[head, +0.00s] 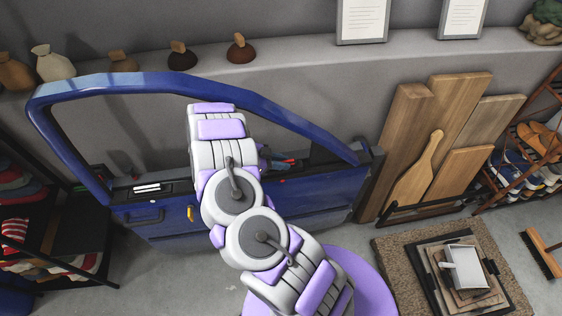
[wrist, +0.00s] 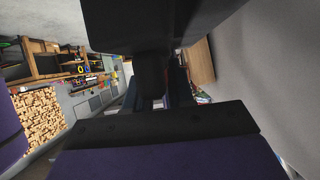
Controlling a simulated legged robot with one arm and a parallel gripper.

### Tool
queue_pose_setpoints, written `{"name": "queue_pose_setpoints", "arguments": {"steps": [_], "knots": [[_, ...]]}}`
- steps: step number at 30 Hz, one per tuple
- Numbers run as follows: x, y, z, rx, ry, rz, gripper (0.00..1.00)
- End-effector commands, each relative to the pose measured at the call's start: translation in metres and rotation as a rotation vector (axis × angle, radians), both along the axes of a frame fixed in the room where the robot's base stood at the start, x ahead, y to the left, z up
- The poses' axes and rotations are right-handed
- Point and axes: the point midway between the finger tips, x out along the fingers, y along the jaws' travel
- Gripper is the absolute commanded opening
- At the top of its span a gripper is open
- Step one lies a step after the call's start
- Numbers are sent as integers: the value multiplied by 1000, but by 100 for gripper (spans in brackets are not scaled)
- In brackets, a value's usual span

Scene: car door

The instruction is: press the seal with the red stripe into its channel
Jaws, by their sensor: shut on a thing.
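A blue car door (head: 322,198) stands upright by the grey wall, its empty window frame arching over the sill. My arm crosses the middle of the door in the head view and hides part of the sill. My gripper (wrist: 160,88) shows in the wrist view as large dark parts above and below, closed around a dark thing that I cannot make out. Small red and blue bits (head: 284,162) show on the sill just right of my arm; I cannot tell if they belong to the seal. The seal with the red stripe and its channel cannot be made out clearly.
Wooden boards (head: 452,120) lean on the wall at right. A mat with stacked panels (head: 463,270) lies on the floor at front right. Dark shelves with cloth stand at left. Sacks (head: 53,63) line the wall ledge. The floor left of my base is clear.

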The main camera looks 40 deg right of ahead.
Motion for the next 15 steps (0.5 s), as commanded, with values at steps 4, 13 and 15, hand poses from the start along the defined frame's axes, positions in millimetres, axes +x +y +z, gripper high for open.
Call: {"name": "queue_pose_setpoints", "arguments": {"steps": [4, 13, 15], "knots": [[0, 0, -4, 0, 0, 0, 0], [0, 0, -11, 0, 0, 0, 0], [0, 0, -12, 0, 0, 0, 0]]}}
